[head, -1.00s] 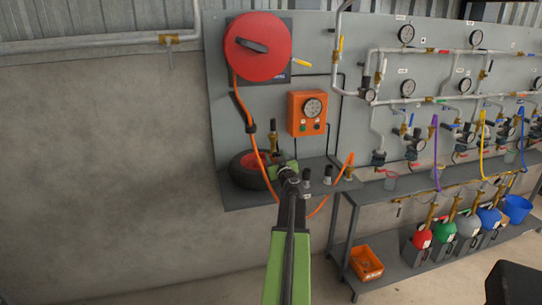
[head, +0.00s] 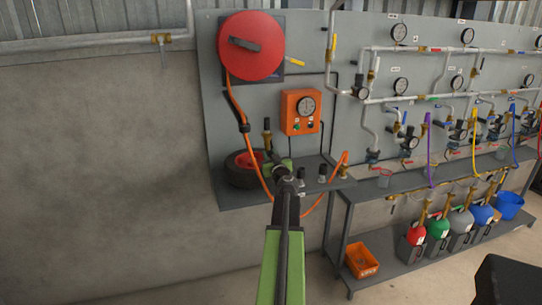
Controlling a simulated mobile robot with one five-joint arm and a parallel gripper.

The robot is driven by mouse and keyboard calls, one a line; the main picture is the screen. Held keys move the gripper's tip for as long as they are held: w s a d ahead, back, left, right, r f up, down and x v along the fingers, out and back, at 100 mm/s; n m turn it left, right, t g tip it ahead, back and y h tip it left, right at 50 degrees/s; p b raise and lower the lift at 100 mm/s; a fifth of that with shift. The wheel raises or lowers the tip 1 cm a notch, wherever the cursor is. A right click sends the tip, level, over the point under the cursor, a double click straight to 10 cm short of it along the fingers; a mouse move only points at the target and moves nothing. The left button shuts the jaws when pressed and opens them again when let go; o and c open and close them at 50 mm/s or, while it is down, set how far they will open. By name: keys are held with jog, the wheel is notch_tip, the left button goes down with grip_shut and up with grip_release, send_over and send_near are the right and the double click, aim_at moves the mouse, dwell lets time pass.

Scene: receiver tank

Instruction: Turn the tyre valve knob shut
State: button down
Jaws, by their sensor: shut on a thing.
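A black tyre with a red rim (head: 242,170) lies on the grey shelf, left of my gripper. A brass fitting (head: 267,134) stands upright just behind the gripper.
An orange hose runs from the red reel (head: 250,46) down past the tyre. An orange gauge box (head: 301,112) hangs on the panel (head: 215,105). Small black-topped fittings (head: 322,173) stand right of my gripper. Pipes and gauges fill the right side. Bare wall is at left.

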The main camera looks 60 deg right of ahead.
jog(key=shift+m, duration=1.1)
jog(key=c, duration=1.1)
grip_release()
jog(key=shift+c, duration=0.2)
jog(key=shift+a, duration=0.1)
